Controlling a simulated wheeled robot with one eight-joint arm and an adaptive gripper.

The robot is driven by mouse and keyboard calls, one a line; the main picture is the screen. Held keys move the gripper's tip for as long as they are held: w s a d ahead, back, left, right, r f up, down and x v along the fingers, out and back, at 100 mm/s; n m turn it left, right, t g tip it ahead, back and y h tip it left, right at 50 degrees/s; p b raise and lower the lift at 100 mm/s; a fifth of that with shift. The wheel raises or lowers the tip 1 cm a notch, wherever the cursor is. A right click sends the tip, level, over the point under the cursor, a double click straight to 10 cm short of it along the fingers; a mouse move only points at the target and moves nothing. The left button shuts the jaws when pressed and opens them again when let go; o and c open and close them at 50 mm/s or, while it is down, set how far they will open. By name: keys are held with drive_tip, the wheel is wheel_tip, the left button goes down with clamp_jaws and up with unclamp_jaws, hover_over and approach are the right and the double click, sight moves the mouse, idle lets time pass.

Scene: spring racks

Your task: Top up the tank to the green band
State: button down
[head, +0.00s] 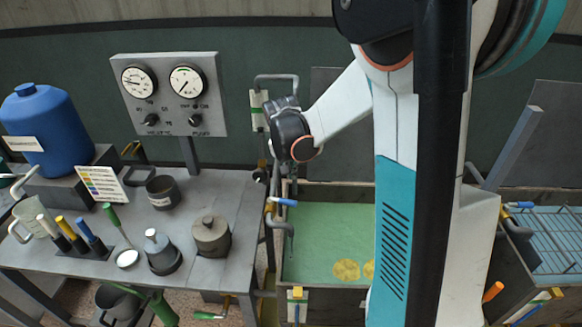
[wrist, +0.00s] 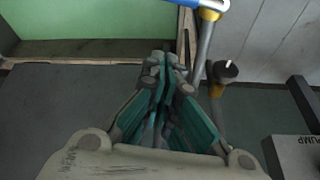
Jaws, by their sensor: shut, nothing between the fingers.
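The tank (head: 285,255) holds green liquid (head: 325,230), with yellow round patches showing in it; the liquid also shows at the upper left of the wrist view (wrist: 80,18). A blue-handled valve (head: 284,201) is on the pipe at the tank's left rim, and its blue handle (wrist: 200,3) shows at the top of the wrist view. My gripper (wrist: 165,58) is shut and empty, its fingertips left of the pipe and below the handle in the picture. I cannot tell whether it touches the pipe. A small plate with a green strip (head: 258,110) stands behind the pipe.
A gauge panel (head: 168,95) with two dials and black knobs stands behind the bench (head: 215,180). A blue drum (head: 42,125), pots and coloured-handled tools stand on the bench. A second tank (head: 555,245) with a wire rack is at right. A black-capped post (wrist: 225,72) is near my gripper.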

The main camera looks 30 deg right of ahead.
sight(284, 202)
wheel_tip(284, 202, down, 6)
drive_tip(key=s+a+b, duration=0.1)
drive_tip(key=shift+s+a, duration=0.2)
drive_tip(key=shift+a, duration=0.05)
